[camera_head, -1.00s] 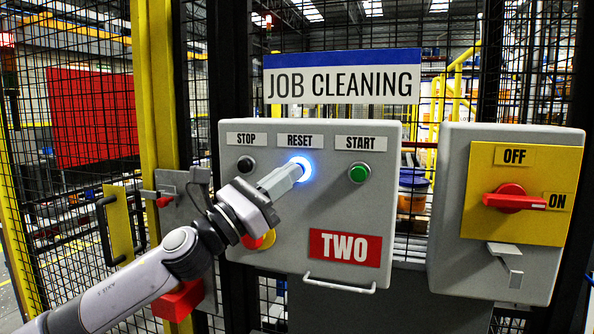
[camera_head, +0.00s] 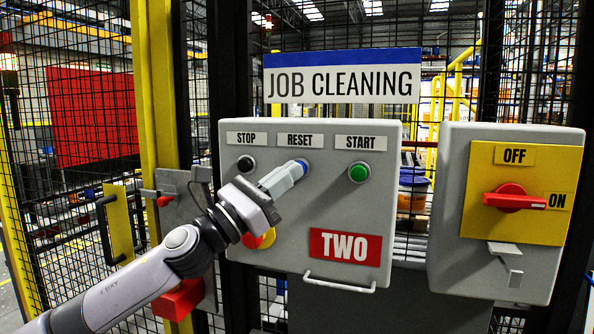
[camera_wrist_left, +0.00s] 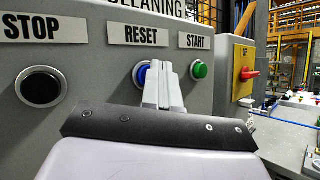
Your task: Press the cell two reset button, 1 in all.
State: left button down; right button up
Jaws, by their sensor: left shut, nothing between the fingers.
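The grey control box (camera_head: 240,270) bears a red TWO label (camera_head: 345,246). Its blue reset button (camera_head: 303,165) sits under the RESET label, between the black stop button (camera_head: 246,163) and the green start button (camera_head: 359,173). The reset button is unlit and partly hidden behind my left gripper (camera_head: 297,170). The left gripper is shut and empty, its fingertips at the button; I cannot tell whether they touch. In the left wrist view the blue button (camera_wrist_left: 143,75) shows just left of the shut fingers (camera_wrist_left: 162,82). My right gripper is not in view.
A red and yellow knob (camera_head: 266,239) is partly hidden behind my left wrist. A handle (camera_head: 338,284) juts from the box's bottom. A grey switch box (camera_head: 450,220) with a red rotary switch (camera_head: 514,198) stands to the right. Black mesh fencing and yellow posts (camera_head: 157,90) surround the panel.

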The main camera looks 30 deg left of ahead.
pick_arm(q)
jog(key=shift+s+d, duration=0.2)
jog(key=shift+s, duration=0.55)
jog(key=s+b, duration=0.1)
jog(key=s, duration=0.1)
jog(key=s+d+b, duration=0.1)
jog(key=s, duration=0.2)
jog(key=shift+b, duration=0.3)
jog(key=shift+w, duration=0.1)
dwell(0.3)
